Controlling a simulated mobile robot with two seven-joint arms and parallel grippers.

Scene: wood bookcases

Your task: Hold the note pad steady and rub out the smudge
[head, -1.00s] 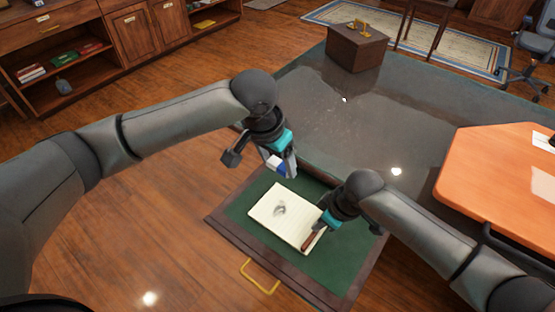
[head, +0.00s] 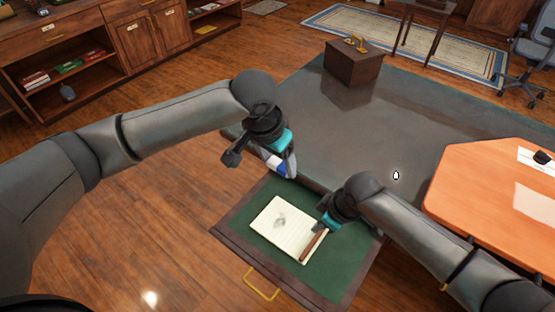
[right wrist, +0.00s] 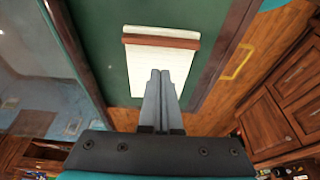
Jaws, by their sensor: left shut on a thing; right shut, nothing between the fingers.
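The note pad (head: 277,239) lies on the green floor of an open drawer (head: 330,280), with a reddish-brown strip (head: 313,246) along its right edge. A faint grey smudge (head: 280,221) marks its upper left part. My left gripper (head: 282,164) is shut on a blue and white eraser (head: 275,166), held above and behind the pad's far edge, apart from the smudge. My right gripper (head: 325,226) is shut and empty at the pad's right edge. In the right wrist view its fingertips (right wrist: 160,73) overlap the pad (right wrist: 142,75); whether they touch it is unclear.
The drawer has a brown rim and a yellow handle (head: 261,284) at its front. A dark glossy desktop (head: 340,130) lies behind it, with a brown box (head: 353,65) at its far side. An orange table (head: 470,180) stands at the right.

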